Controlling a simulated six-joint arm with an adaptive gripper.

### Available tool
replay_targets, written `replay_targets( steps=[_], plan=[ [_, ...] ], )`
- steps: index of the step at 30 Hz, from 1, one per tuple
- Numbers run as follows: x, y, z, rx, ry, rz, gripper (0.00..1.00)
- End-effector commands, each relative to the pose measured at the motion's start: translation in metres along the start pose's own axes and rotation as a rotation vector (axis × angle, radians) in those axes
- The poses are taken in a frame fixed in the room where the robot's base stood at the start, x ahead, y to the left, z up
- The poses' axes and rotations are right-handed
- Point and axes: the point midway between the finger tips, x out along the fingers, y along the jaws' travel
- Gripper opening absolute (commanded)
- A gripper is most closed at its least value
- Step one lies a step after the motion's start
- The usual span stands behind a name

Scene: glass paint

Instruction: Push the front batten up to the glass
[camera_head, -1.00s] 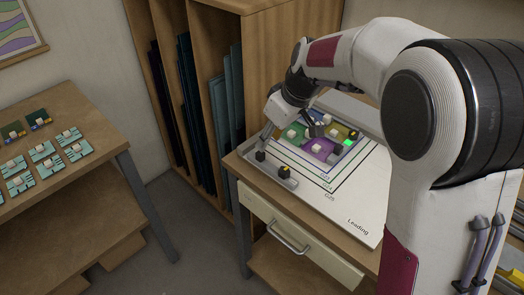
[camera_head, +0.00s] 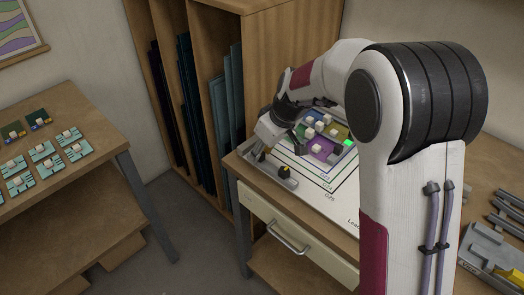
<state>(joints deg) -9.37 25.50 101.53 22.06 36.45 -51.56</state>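The front batten (camera_head: 281,180) is a grey bar at the near left edge of the white leading board (camera_head: 332,212). A black knob with a yellow mark (camera_head: 285,172) stands on its right part; its left knob is hidden behind my gripper. The glass (camera_head: 320,149) is a group of purple, green, olive and blue pieces on the board, with several white cubes on top. A strip of bare board separates it from the batten. My gripper (camera_head: 256,154) points down at the batten's left end. Its fingertips are small and dark; I cannot tell whether they touch or grip the knob.
A wooden rack of dark sheets (camera_head: 225,100) stands behind the bench's left side. A table (camera_head: 60,185) with teal tiles and white cubes is at the far left. Grey bars and a tray (camera_head: 490,250) lie at the right. My arm crosses above the board's back right.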

Motion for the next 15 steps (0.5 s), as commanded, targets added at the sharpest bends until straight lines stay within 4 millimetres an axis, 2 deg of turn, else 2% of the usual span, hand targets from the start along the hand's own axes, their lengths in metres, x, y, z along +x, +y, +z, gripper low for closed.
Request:
replay_targets(
  steps=[7, 8, 11, 12, 15],
  plan=[
    [0.0005, 0.0000, -0.0001, 0.000, 0.000, 0.000, 0.32],
    [0.0005, 0.0001, -0.0001, 0.000, 0.000, 0.000, 0.29],
    [0.0004, 0.0001, -0.0001, 0.000, 0.000, 0.000, 0.03],
    [0.0004, 0.0001, 0.0000, 0.000, 0.000, 0.000, 0.00],
    [0.0004, 0.0001, 0.0000, 0.000, 0.000, 0.000, 0.00]
  ],
)
